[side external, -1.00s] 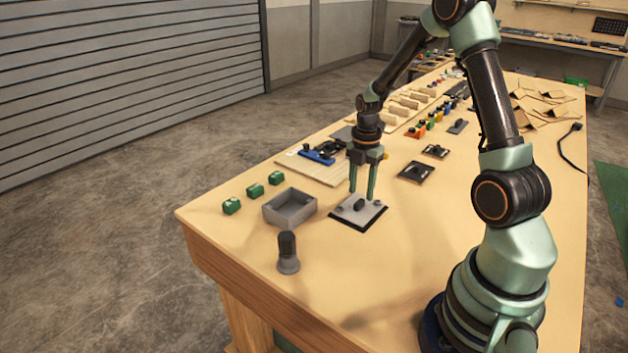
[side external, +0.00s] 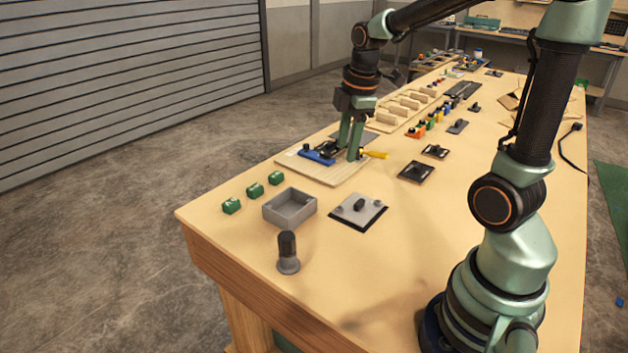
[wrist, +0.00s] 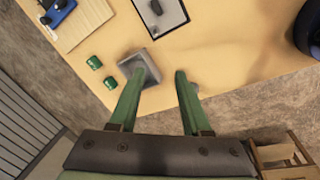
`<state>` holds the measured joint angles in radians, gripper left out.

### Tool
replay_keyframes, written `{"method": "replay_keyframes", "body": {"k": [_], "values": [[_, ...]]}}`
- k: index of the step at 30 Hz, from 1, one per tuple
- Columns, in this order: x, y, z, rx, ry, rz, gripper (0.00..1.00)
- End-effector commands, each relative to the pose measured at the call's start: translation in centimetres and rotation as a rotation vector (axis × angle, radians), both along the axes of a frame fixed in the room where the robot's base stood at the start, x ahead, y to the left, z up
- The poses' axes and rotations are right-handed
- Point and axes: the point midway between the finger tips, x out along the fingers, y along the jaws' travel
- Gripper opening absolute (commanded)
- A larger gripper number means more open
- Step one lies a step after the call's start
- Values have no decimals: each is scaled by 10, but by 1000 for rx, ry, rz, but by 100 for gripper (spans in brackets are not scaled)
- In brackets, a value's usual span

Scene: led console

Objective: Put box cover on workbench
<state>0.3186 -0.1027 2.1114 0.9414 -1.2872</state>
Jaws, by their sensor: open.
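The box cover, seemingly the flat grey plate with a dark knob and black edge (side external: 358,210), lies flat on the workbench (side external: 480,190). It shows at the top of the wrist view (wrist: 172,24). The open grey box (side external: 273,212) stands left of it, apart from it; it also shows in the wrist view (wrist: 128,67). My gripper (side external: 349,156) is over the wooden board behind the cover, fingers pointing down, apart and empty. In the wrist view the gripper's two green fingers (wrist: 160,78) are spread with nothing between them.
The wooden board (side external: 325,177) holds a blue tool (side external: 316,157), and a yellow-handled item (side external: 375,154) is close to my fingers. Several green blocks (side external: 254,190) line the left edge. A dark upright knob (side external: 288,255) stands in front.

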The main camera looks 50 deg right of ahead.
Motion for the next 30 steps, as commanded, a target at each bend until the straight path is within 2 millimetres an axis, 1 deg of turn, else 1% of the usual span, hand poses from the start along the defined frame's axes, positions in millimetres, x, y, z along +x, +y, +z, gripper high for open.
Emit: {"method": "replay_keyframes", "body": {"k": [1, 6, 9, 12, 15, 19, 30], "values": [[-4, 15, 10, 13, -42, -77, 48], [-22, 57, 30, 104, -163, -387, 48], [-35, 78, 38, 179, -225, -556, 48], [-45, 95, 41, 256, -270, -701, 48], [-53, 106, 43, 319, -298, -807, 48], [-58, 113, 44, 366, -313, -884, 48], [-59, 114, 44, 376, -314, -906, 48]]}}
